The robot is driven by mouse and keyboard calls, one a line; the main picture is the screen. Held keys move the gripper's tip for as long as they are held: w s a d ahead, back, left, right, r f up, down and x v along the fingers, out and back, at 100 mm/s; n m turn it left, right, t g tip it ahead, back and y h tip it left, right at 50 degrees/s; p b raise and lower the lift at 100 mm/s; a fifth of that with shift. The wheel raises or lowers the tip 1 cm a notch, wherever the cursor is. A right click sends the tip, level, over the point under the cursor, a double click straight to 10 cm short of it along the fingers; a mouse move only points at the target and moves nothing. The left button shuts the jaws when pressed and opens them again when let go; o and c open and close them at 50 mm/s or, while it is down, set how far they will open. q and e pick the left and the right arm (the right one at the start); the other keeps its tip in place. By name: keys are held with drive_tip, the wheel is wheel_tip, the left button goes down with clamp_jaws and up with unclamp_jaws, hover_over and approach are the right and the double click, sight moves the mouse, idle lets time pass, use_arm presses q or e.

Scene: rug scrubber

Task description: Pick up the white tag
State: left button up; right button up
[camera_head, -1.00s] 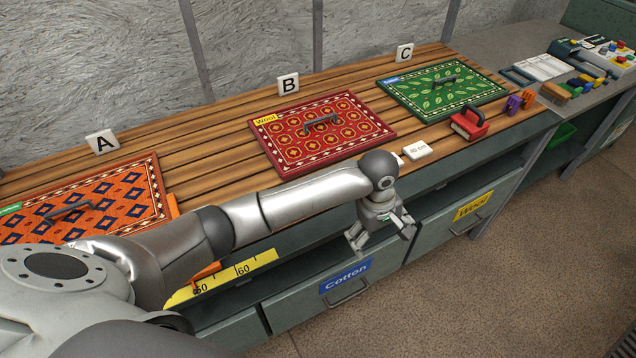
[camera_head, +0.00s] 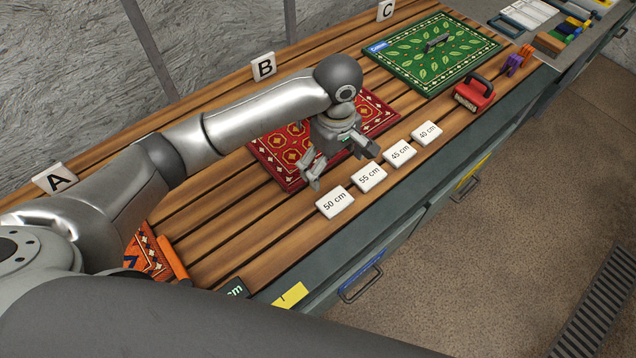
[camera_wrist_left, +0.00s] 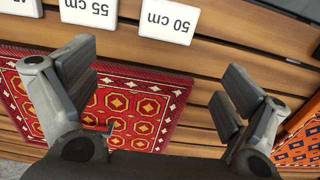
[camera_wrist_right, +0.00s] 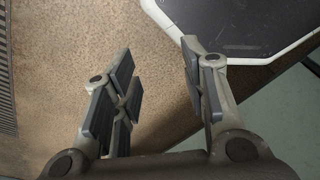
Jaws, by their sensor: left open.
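White tags lie flat in a row along the bench's front edge in the head view: "50 cm" (camera_head: 335,202), "55 cm" (camera_head: 369,177), "45 cm" (camera_head: 399,153) and "40 cm" (camera_head: 427,133). My left gripper (camera_head: 340,165) is open and empty, above the bench beside the "50 cm" and "55 cm" tags, over the red rug's front edge. In the left wrist view the "50 cm" tag (camera_wrist_left: 169,20) lies beyond the open fingers (camera_wrist_left: 155,75), and the "55 cm" tag (camera_wrist_left: 90,10) is cut off at the top. My right gripper (camera_wrist_right: 158,65) is open and empty over the floor.
The red rug (camera_head: 285,145) is partly hidden by my left arm. The green rug (camera_head: 430,60), a red scrubber (camera_head: 474,93) and upright tags A (camera_head: 55,179), B (camera_head: 263,67) and C (camera_head: 386,11) stand around. Bare slats lie left of the "50 cm" tag.

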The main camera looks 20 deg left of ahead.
use_arm(q)
hover_over(334, 199)
drive_tip(key=f, duration=0.4)
drive_tip(key=shift+w+d+f+p, duration=0.1)
drive_tip(key=shift+w+d+p, duration=0.05)
drive_tip(key=shift+w+p, duration=0.15)
drive_tip(key=shift+f, duration=0.3)
drive_tip(key=shift+a+f, duration=0.3)
drive_tip(key=shift+f, duration=0.1)
drive_tip(key=f, duration=0.1)
drive_tip(key=f+p, duration=0.1)
drive_tip(key=f, duration=0.1)
drive_tip(key=shift+s+f+p, duration=0.25)
drive_tip(key=shift+s+p, duration=0.05)
drive_tip(key=shift+s, duration=0.1)
drive_tip(key=shift+d+f, duration=0.1)
drive_tip(key=shift+f, duration=0.45)
drive_tip(key=shift+w, duration=0.1)
drive_tip(key=c, duration=0.9)
use_arm(e)
drive_tip(key=d, duration=0.1)
drive_tip(key=s+d+r, duration=0.2)
drive_tip(key=shift+d, duration=0.1)
